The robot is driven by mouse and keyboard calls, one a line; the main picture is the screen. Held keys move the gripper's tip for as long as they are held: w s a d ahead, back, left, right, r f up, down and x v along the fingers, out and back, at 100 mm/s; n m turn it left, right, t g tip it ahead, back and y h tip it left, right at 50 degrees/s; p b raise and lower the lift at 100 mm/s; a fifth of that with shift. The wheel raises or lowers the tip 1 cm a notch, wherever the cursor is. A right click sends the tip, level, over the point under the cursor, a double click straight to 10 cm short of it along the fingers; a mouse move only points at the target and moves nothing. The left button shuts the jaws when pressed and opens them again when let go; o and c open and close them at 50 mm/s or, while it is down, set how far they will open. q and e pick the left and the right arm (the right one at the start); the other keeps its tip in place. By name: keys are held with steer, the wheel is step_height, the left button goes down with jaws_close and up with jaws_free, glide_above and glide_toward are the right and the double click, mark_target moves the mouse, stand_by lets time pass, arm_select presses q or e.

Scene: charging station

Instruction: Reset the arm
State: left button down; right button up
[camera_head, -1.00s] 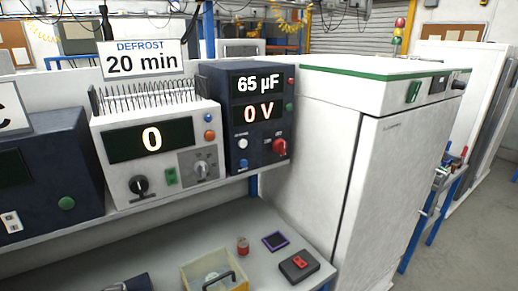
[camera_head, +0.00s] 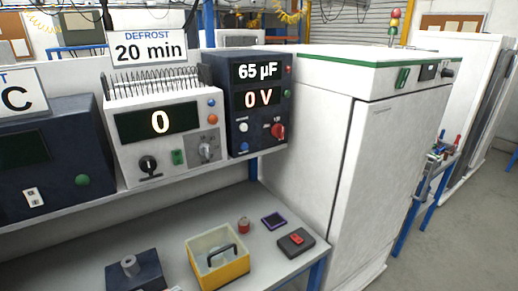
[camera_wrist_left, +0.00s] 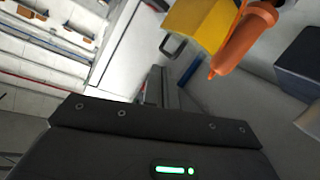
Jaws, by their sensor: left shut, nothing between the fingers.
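The black housing of my left gripper (camera_wrist_left: 160,140), with a small green light, fills the bottom of the left wrist view. Its fingers are shut with nothing between them, though the fingertips do not stand out clearly. Neither arm shows in the head view. In the left wrist view, an orange tapered tool (camera_wrist_left: 243,40) lies beyond the housing, close to a yellow box (camera_wrist_left: 198,22). The yellow box with its dark handle also stands on the lower bench in the head view (camera_head: 232,277).
Instruments reading 0 (camera_head: 157,120) and 65 µF, 0 V (camera_head: 262,105) sit on the shelf above. A tall white cabinet (camera_head: 370,170) stands right.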

arm_select(q)
steer(key=s+a+f+n+g+y, duration=0.1)
steer(key=s+f+g+y, duration=0.4)
steer(key=s, duration=0.5)
steer(key=s+a+f+n+g+y, duration=0.1)
steer(key=s+f+g+y, duration=0.2)
steer(key=s+f+y, duration=0.55)
steer(key=s+f+h+b, duration=0.1)
steer(key=s+f+h, duration=0.1)
steer(key=f, duration=1.1)
steer(key=s+f+h, duration=0.1)
steer(key=f+h, duration=0.1)
steer(key=f, duration=1.1)
steer(key=s+a+f+g, duration=0.1)
steer(key=s+f, duration=0.7)
steer(key=s+a+f+g+b, duration=0.1)
steer(key=s+a+f, duration=0.1)
steer(key=s+f, duration=0.6)
steer(key=shift+s+a+f+y, duration=0.25)
steer(key=shift+f+y, duration=0.05)
steer(key=shift+y, duration=0.05)
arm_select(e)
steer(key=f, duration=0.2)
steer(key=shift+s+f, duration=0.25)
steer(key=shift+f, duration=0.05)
